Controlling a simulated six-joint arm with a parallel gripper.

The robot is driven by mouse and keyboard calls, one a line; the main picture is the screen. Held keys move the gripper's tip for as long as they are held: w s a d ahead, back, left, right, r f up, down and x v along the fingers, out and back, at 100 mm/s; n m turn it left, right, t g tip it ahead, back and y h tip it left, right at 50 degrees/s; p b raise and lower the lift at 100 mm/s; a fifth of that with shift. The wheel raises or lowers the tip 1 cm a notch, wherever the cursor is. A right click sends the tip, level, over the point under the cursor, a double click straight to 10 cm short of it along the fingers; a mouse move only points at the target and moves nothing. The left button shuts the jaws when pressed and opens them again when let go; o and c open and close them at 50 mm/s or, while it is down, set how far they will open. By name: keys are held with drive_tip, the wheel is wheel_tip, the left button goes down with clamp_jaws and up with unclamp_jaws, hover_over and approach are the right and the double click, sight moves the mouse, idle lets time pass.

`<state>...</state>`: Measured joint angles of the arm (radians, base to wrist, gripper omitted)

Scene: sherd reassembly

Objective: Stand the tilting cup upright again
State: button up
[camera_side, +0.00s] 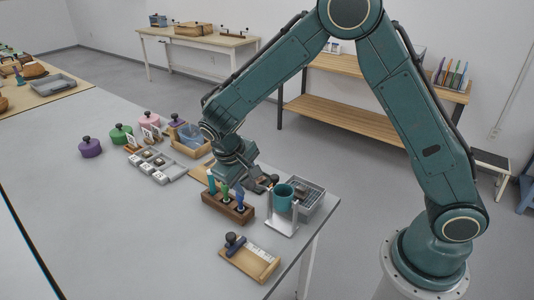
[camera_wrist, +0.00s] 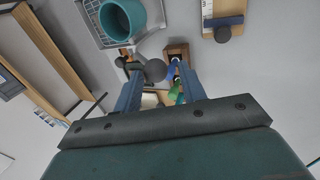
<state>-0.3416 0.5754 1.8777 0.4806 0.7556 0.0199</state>
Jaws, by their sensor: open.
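The teal cup (camera_side: 283,197) hangs in a pale metal stand (camera_side: 284,227) near the table's right end. Its open mouth shows in the wrist view (camera_wrist: 122,18), at the upper left. In the side view it looks close to upright; I cannot tell its exact tilt. A dark round knob (camera_wrist: 154,70) lies just beside the cup and shows between my fingers. My gripper (camera_side: 268,182) is low, just left of and behind the cup. Its two blue fingers (camera_wrist: 157,75) are apart in the wrist view. I cannot tell whether they touch the knob.
A wooden rack (camera_side: 228,208) with several coloured-handled tools stands close left of the cup. A grey mesh tray (camera_side: 309,194) is right behind it. A wooden tray (camera_side: 249,262) with a dark-knobbed tool lies in front. The table's right edge is near.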

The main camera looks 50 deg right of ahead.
drive_tip(key=shift+v, duration=1.1)
drive_tip(key=shift+r, duration=0.1)
drive_tip(key=shift+s+d+r, duration=0.2)
drive_tip(key=shift+r, duration=0.3)
drive_tip(key=s+d+r+t+y, duration=0.2)
drive_tip(key=s+d+r, duration=0.1)
drive_tip(key=s+r, duration=0.5)
drive_tip(key=s+d+r+t+y, duration=0.1)
drive_tip(key=s+d+r+t, duration=0.1)
drive_tip(key=s+r, duration=0.6)
drive_tip(key=s+t+y, duration=0.1)
drive_tip(key=s, duration=0.7)
drive_tip(key=shift+s+d+r+t, duration=0.15)
drive_tip(key=shift+d+r+t, duration=0.05)
drive_tip(key=shift+t, duration=0.1)
